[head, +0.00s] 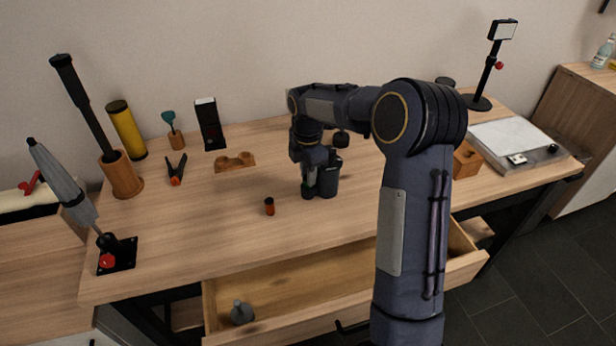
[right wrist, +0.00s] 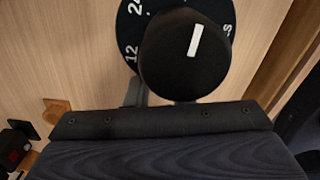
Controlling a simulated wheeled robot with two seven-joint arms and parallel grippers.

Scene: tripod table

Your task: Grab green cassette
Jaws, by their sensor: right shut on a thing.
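My right gripper (head: 310,185) reaches down over the middle of the table and is shut. A small dark, greenish cylinder (head: 308,192), which looks like the green cassette, is at its fingertips near the tabletop. The fingers and the dark shade hide most of it. A black upright device (head: 328,180) stands right beside the gripper. My left gripper is not in view.
A small orange-brown cassette (head: 269,206) stands to the left of the gripper. Behind are a wooden holder (head: 235,162) and a black stand (head: 209,125). A drawer (head: 300,290) is open below the table's front edge, with a grey object (head: 242,312) inside.

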